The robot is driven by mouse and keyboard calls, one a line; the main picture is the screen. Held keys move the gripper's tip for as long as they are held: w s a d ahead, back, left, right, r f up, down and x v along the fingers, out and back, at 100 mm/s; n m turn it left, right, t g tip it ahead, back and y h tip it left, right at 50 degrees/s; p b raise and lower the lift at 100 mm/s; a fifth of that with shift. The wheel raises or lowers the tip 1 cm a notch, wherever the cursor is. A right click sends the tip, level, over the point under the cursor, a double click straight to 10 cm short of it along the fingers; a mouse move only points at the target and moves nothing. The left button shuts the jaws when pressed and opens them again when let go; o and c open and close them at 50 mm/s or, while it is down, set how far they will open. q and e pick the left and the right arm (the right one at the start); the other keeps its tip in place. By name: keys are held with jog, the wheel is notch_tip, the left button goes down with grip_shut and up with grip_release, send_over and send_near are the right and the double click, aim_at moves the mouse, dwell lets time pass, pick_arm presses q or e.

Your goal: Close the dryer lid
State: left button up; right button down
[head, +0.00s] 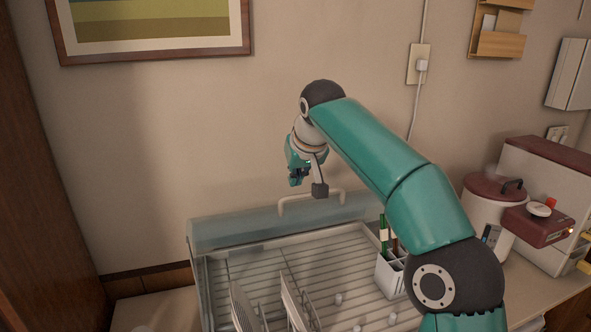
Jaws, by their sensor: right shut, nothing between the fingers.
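The dish dryer (205,295) stands at the bottom centre, its wire rack open to view from above. Its translucent bluish lid (225,231) is raised along the back edge, with a white bar handle (340,197) above it. My right arm reaches in from the lower right. My right gripper (297,180) is shut and empty, above the lid and close to the left part of the handle in the picture. I cannot tell whether it touches the handle. My left gripper is not in view.
White plates (292,300) stand in the rack. A white utensil holder (388,275) with green and brown sticks sits at the rack's right. A white pot with a maroon lid (490,187) and a maroon-and-white appliance (545,165) stand to the right. The wall is close behind.

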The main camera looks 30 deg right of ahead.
aim_at(301, 209)
jog(key=shift+s+a+f+b, duration=0.1)
jog(key=shift+s+a+b, duration=0.05)
jog(key=shift+s, duration=0.5)
jog(key=shift+s+a+f+b, duration=0.1)
jog(key=shift+s+b, duration=0.05)
jog(key=shift+s, duration=0.45)
jog(key=shift+s+f, duration=0.1)
jog(key=shift+s, duration=0.1)
jog(key=shift+a, duration=0.1)
